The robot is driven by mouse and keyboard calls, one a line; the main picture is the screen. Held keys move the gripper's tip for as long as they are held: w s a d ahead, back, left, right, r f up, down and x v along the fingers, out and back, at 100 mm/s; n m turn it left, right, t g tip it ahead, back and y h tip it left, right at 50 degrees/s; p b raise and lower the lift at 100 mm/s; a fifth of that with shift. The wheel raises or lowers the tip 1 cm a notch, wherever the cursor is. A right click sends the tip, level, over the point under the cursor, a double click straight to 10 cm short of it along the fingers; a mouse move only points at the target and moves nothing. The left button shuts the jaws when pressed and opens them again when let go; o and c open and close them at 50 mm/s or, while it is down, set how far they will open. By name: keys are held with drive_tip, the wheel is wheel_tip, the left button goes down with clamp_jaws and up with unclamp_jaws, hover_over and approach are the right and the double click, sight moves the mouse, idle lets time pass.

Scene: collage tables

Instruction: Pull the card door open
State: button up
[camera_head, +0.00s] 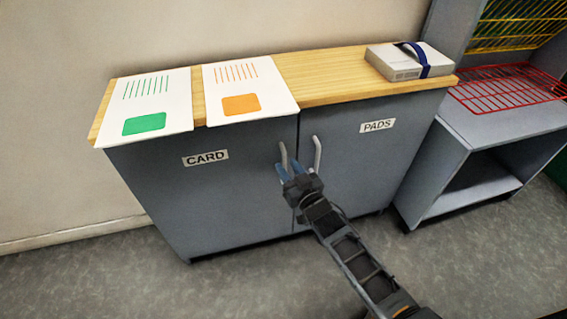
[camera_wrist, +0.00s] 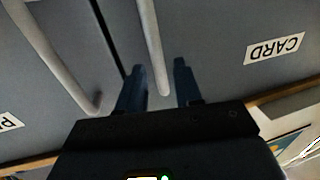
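The card door (camera_head: 215,195) is the left grey door of the cabinet, with a CARD label (camera_head: 205,158). It looks shut, flush with the door beside it. Its pale bar handle (camera_head: 284,156) is near the middle seam; the handle also shows in the wrist view (camera_wrist: 150,40). My gripper (camera_head: 287,173) is at the lower part of this handle. In the wrist view my gripper (camera_wrist: 158,85) has its two blue-grey fingers apart, one on each side of the handle's end, with gaps visible. Whether the fingertips reach past the bar is hard to tell.
The pads door (camera_head: 365,150) is to the right, with its own handle (camera_head: 317,152) close by. On the wooden top (camera_head: 320,75) lie two printed sheets and a strapped box (camera_head: 405,62). A grey shelf unit (camera_head: 490,140) stands at the right. Floor in front is clear.

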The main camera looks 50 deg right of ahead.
drive_tip(key=shift+x, duration=1.35)
drive_tip(key=shift+c, duration=0.3)
clamp_jaws()
